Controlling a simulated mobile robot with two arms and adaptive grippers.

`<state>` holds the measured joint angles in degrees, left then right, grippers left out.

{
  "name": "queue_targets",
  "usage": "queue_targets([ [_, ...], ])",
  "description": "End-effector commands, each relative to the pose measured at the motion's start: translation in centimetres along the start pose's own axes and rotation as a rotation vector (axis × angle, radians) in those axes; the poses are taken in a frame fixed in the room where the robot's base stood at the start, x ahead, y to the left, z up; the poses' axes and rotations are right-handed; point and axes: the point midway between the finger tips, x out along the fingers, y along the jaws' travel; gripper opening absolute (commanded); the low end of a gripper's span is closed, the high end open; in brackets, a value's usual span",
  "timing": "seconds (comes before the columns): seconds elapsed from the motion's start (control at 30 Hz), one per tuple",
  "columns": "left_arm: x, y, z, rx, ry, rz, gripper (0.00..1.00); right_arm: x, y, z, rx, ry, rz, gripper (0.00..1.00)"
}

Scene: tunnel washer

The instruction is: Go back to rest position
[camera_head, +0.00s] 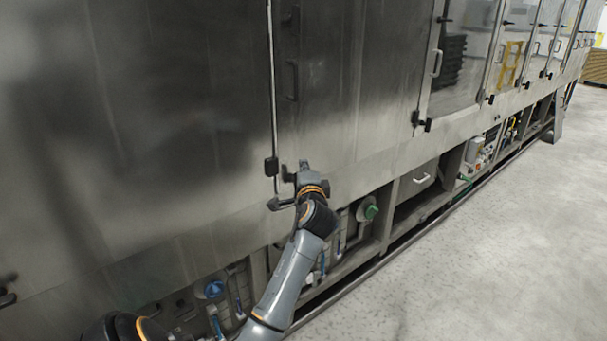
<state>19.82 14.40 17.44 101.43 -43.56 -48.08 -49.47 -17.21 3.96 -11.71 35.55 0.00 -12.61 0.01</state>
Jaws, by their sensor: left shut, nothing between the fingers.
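My left gripper (304,167) is shut and empty. It is in front of the lower part of the washer's steel panels (345,110), next to the vertical door seam. A dark latch (271,167) on the seam is just left of it, and a grey handle-like part (279,203) shows beside its wrist. I cannot tell whether the gripper touches the panel or these parts. My left arm reaches up to it from the bottom of the picture. My right gripper is not in view.
Below the panels is an open bay with pipes, a green round fitting (370,209) and a blue one (214,289). Glazed doors with handles (437,63) run back to the right. The grey floor (500,240) at right is clear.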

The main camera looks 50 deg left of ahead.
Motion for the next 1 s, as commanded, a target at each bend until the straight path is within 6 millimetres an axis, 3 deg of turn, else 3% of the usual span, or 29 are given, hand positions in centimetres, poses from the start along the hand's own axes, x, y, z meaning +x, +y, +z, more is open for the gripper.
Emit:
queue_targets([
  [0.2,-1.6,0.1,0.3,0.001,0.000,0.001,0.00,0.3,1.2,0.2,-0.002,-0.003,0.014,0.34],
  [0.43,-1.7,0.1,0.4,0.001,0.000,0.002,0.00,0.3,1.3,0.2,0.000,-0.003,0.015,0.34],
  [0.57,-1.7,2.1,-0.5,0.000,0.024,0.032,0.00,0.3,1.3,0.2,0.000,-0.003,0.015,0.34],
  [0.67,-1.9,6.5,-2.3,-0.006,0.076,0.102,0.00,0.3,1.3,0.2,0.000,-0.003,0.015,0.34],
  [0.87,-4.7,20.6,-6.3,-0.051,0.202,0.332,0.00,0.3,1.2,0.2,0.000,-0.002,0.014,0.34],
  [1.0,-8.6,30.7,-7.3,-0.095,0.253,0.509,0.00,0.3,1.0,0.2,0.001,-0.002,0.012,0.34],
])
